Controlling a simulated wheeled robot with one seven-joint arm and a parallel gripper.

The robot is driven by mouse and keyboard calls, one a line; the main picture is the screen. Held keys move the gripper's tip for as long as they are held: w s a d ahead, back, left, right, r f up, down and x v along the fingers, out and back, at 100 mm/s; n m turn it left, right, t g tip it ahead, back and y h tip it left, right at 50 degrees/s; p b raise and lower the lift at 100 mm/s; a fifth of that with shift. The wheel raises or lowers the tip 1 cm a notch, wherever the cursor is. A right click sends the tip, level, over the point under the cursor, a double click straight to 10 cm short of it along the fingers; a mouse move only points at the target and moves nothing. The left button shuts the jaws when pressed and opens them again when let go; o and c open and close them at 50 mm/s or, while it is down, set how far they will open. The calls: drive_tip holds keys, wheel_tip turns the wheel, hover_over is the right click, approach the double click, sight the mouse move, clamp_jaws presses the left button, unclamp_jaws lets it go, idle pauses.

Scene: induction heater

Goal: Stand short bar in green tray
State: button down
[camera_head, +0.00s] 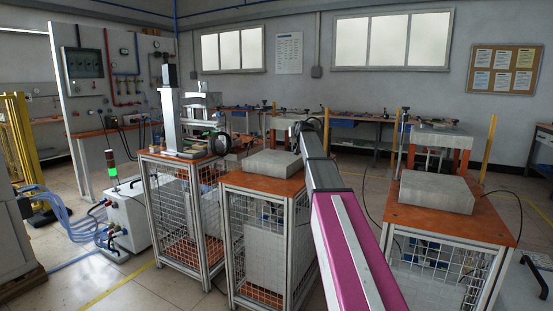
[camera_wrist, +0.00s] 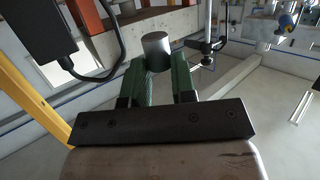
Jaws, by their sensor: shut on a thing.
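A short grey metal bar (camera_wrist: 156,50) shows in the wrist view, a plain round cylinder with its flat end face towards the top of the picture. My gripper (camera_wrist: 159,64) is shut on it, with the bar between the tips of its two green fingers. The bar's other end is hidden by the fingers. In the head view my purple and grey arm reaches away from me, and the bar cannot be made out there. I cannot make out a green tray for certain in either view.
A tall grey machine (camera_head: 171,120) stands on the left wire-sided bench. Grey slabs lie on the middle bench (camera_head: 273,164) and right bench (camera_head: 437,191). Yellow posts (camera_head: 488,150) rise at the right. Open floor shows in the wrist view (camera_wrist: 265,120).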

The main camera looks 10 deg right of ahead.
drive_tip(key=w+d, duration=0.1)
drive_tip(key=w, duration=0.1)
hover_over(275, 161)
drive_tip(key=f, duration=0.6)
drive_tip(key=shift+d+f, duration=0.2)
drive_tip(key=shift+f, duration=0.05)
drive_tip(key=shift+a+f, duration=0.1)
drive_tip(key=shift+f, duration=1.95)
drive_tip(key=shift+f, duration=0.1)
drive_tip(key=c, duration=0.9)
unclamp_jaws()
drive_tip(key=shift+c, duration=0.2)
